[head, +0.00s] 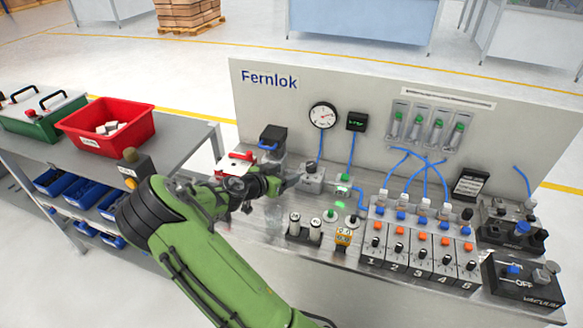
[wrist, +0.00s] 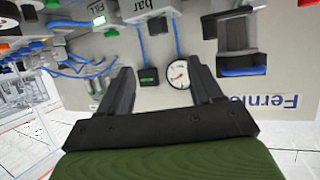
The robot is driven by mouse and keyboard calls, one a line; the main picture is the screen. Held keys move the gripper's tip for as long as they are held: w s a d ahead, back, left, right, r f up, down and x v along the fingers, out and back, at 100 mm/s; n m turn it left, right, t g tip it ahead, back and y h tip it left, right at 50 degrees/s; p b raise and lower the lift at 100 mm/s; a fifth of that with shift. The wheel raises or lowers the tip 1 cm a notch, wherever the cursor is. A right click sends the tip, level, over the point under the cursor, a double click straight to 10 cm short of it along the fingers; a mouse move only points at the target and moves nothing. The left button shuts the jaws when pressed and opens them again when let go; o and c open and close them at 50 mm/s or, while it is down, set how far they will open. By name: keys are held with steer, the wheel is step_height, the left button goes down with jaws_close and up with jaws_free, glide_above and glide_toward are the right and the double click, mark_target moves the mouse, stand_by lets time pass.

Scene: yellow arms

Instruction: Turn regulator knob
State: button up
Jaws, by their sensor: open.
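My gripper (head: 288,182) reaches over the left part of the bench panel. In the wrist view my gripper (wrist: 160,68) is open, with nothing between its two dark fingers. A grey block (head: 313,177) stands just beyond the fingertips in the head view. A grey block marked "bar" (wrist: 151,14) shows at the top of the wrist view, which is upside down. I cannot make out for sure which part is the regulator knob. The round gauge (head: 322,116) is on the back panel; it also shows between the fingers in the wrist view (wrist: 178,73).
A black unit with a blue handle (head: 272,139) and a red-handled part (head: 238,158) stand left of the gripper. Several numbered valve blocks (head: 420,245) fill the right. A red bin (head: 107,125) is on the side cart.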

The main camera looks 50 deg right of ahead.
mark_target(311, 164)
steer(key=x, duration=1.6)
steer(key=shift+s+f, duration=0.1)
steer(key=shift+f, duration=0.05)
steer(key=shift+a, duration=0.1)
steer(key=shift+c, duration=0.4)
steer(key=c, duration=0.9)
steer(key=shift+s+n+t, duration=0.1)
steer(key=shift+n+t, duration=0.6)
steer(key=shift+t, duration=0.2)
steer(key=o, duration=1)
